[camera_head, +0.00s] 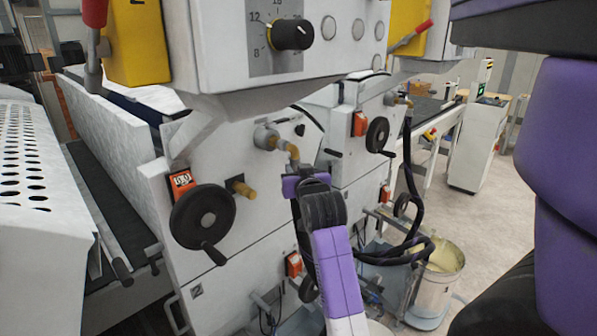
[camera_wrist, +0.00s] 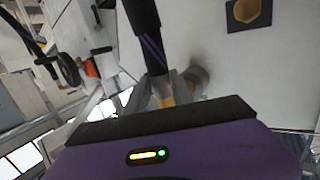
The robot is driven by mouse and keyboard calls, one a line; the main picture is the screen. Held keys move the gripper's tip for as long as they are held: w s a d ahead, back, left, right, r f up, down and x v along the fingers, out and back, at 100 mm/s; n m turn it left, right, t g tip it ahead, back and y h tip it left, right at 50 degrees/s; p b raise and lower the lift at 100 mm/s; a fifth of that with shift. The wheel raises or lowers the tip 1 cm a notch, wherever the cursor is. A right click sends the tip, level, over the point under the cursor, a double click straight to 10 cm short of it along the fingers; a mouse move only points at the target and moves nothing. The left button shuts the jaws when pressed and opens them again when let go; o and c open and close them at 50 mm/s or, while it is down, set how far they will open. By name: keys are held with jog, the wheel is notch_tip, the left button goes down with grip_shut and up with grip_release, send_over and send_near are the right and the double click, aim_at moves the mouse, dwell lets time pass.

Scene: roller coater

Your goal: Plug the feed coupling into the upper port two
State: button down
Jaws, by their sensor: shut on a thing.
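My gripper (camera_head: 304,181) is shut on the feed coupling, a yellow fitting (camera_head: 292,153), in front of the nearer white machine panel. In the wrist view the yellow coupling (camera_wrist: 167,101) shows between the grey fingers of my gripper (camera_wrist: 163,92), with a dark hose (camera_wrist: 143,30) running up from it. A round grey port (camera_head: 264,138) on the panel is right at the coupling's upper left; it also shows beside the fingers in the wrist view (camera_wrist: 198,78). I cannot tell whether the coupling is seated in it. Port numbers are not readable.
A yellow fitting (camera_head: 243,188) sticks out lower left, next to a black handwheel (camera_head: 202,217). A second unit at right has another handwheel (camera_head: 377,135) and a grey port fitting (camera_head: 397,100). Dark hoses (camera_head: 410,190) hang towards a bucket (camera_head: 433,285). A control box (camera_head: 270,45) overhangs the panel.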

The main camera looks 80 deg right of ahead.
jog(key=shift+w+d, duration=0.25)
jog(key=shift+w, duration=0.25)
jog(key=c, duration=1)
grip_release()
jog(key=shift+a, duration=0.1)
jog(key=shift+b+v, duration=1.05)
jog(key=shift+v, duration=2.85)
